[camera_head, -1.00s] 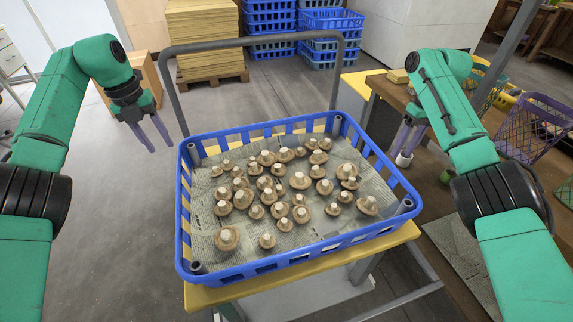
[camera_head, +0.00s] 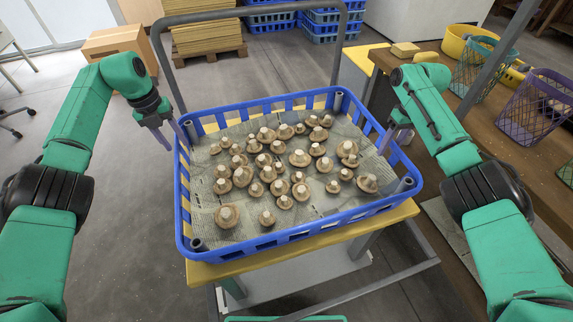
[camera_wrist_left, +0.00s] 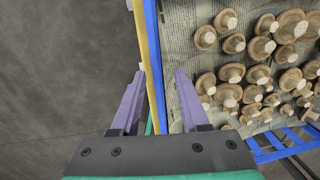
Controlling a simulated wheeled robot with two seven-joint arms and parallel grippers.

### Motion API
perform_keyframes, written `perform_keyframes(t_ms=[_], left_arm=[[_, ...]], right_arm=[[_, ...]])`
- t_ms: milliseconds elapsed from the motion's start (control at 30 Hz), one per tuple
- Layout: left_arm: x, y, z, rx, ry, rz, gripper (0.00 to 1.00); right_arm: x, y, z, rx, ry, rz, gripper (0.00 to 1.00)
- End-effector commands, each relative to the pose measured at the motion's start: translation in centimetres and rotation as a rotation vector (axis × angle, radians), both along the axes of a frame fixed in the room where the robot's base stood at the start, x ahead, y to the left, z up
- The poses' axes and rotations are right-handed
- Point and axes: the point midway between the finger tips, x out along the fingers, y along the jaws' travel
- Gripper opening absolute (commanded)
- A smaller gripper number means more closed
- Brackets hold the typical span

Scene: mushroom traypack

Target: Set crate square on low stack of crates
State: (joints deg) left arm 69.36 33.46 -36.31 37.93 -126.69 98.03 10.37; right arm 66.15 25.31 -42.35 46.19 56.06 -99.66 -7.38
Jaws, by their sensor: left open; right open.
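A blue slatted crate (camera_head: 262,261) sits on a yellow-topped cart (camera_head: 235,274), lined with newsprint and holding many brown mushrooms. My left gripper (camera_head: 172,137) is open at the crate's left wall. In the left wrist view the left gripper (camera_wrist_left: 157,85) has one finger on each side of the crate's blue wall (camera_wrist_left: 155,62), not closed on it. My right gripper (camera_head: 389,142) is open at the crate's right wall; its fingertips are partly hidden. Stacked blue crates (camera_head: 322,32) stand on the floor at the back; which stack is the low one I cannot tell.
The cart's grey handle (camera_head: 250,13) arches behind the crate. Cardboard sheets on a pallet (camera_head: 208,48) and a carton (camera_head: 116,44) stand behind. A wooden bench (camera_head: 520,165) with baskets lies at the right.

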Motion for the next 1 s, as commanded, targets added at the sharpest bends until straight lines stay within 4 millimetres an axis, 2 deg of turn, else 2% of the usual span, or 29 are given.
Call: perform_keyframes(t_ms=[100,233,367,600,633,733,1000], left_arm=[[0.0,-0.3,-2.3,0.000,0.003,0.001,0.45],[0.2,-0.6,-4.0,-0.001,0.001,0.000,0.45],[0.2,-0.6,-4.9,0.001,0.001,0.000,0.45],[0.2,-0.6,-4.9,0.001,0.000,0.000,0.45],[0.2,-0.6,-4.9,0.001,0.000,0.000,0.37],[0.2,-0.6,-4.9,0.000,0.000,0.000,0.00],[0.2,-0.6,-4.9,0.000,0.000,0.000,0.00]], right_arm=[[-0.2,0.3,-2.3,0.001,0.003,0.000,0.45],[-0.2,0.6,-4.1,0.001,0.003,0.000,0.45],[-0.2,0.6,-4.9,0.000,0.001,0.000,0.45],[-0.2,0.6,-4.9,0.000,0.001,0.000,0.45],[-0.2,0.6,-4.9,0.000,0.001,0.000,0.37],[-0.2,0.6,-4.9,0.000,0.000,0.000,0.00],[-0.2,0.6,-4.9,0.000,0.000,0.000,0.00]])
